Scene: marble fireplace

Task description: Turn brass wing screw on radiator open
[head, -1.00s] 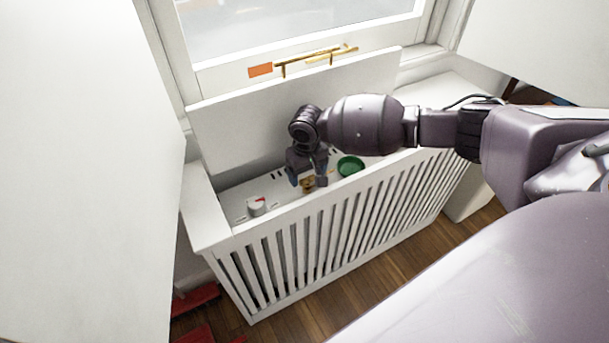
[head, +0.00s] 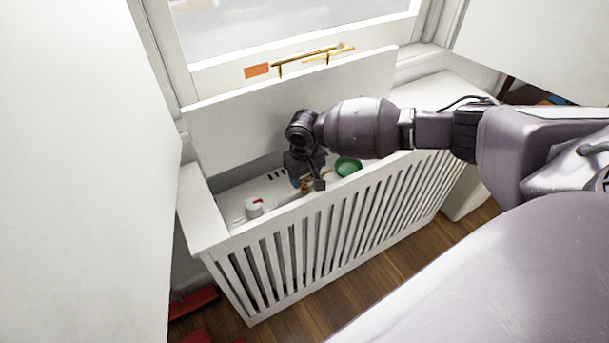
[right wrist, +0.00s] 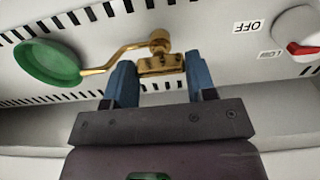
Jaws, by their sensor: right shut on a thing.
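The brass wing screw (right wrist: 160,65) sits on the white radiator top inside the opened cover. It shows between the blue-tipped fingers of my right gripper (right wrist: 161,84) in the right wrist view. In the head view my right gripper (head: 307,184) reaches down into the cover, shut on the brass wing screw (head: 306,187), which is partly hidden there. A thin brass arm runs from near the screw to a round green piece (right wrist: 47,64), which also shows in the head view (head: 348,167). My left gripper is not in view.
A white knob with a red pointer (head: 254,207) stands left of the gripper; it also shows in the right wrist view (right wrist: 299,40), near an OFF label (right wrist: 249,27). The slatted front (head: 330,220) and raised lid (head: 235,130) bound the narrow opening.

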